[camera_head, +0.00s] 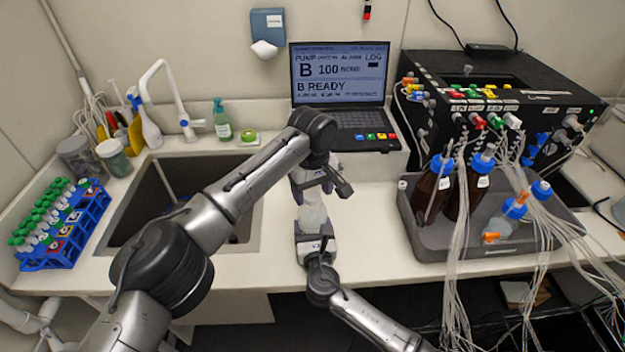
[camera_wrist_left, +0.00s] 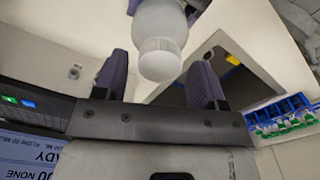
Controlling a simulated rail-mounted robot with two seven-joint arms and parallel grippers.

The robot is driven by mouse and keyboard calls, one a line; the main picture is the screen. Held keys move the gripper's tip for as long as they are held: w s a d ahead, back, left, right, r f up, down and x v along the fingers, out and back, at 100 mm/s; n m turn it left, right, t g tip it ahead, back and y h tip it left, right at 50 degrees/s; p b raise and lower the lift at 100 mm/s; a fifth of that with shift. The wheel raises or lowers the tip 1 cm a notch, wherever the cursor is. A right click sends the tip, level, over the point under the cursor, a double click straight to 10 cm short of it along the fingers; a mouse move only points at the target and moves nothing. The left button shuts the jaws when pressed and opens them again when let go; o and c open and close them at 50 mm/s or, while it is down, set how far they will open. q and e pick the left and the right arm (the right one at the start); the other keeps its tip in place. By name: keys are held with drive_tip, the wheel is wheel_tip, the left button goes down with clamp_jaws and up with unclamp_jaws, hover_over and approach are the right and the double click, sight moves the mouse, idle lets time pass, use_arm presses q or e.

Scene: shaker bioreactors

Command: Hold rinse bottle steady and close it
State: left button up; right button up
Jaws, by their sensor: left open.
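The rinse bottle (camera_head: 312,214) is a translucent white bottle standing over the counter in front of the laptop. In the left wrist view it shows from its top end, with a ribbed white cap (camera_wrist_left: 160,58) on it. My left gripper (camera_head: 314,188) is above the bottle, open, with one finger on each side of the cap and gaps visible in the left wrist view. My right gripper (camera_head: 314,236) is around the lower part of the bottle, and its purple fingers show beside the bottle in the left wrist view. Its contact faces are partly hidden.
A sink (camera_head: 150,205) lies left of the bottle, with a blue tube rack (camera_head: 85,222) further left. A laptop (camera_head: 340,75) stands behind. On the right are a grey tray (camera_head: 425,238) with bottles and a black pump unit (camera_head: 440,75) with hanging tubes.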

use_arm(q)
drive_tip(key=shift+f, duration=0.35)
drive_tip(key=shift+c, duration=0.4)
drive_tip(key=c, duration=0.8)
drive_tip(key=m, duration=0.5)
drive_tip(key=shift+c, duration=0.2)
drive_tip(key=m, duration=0.3)
drive_tip(key=shift+m, duration=0.4)
drive_tip(key=m, duration=0.3)
drive_tip(key=shift+m, duration=0.3)
drive_tip(key=m, duration=0.5)
drive_tip(key=o, duration=1)
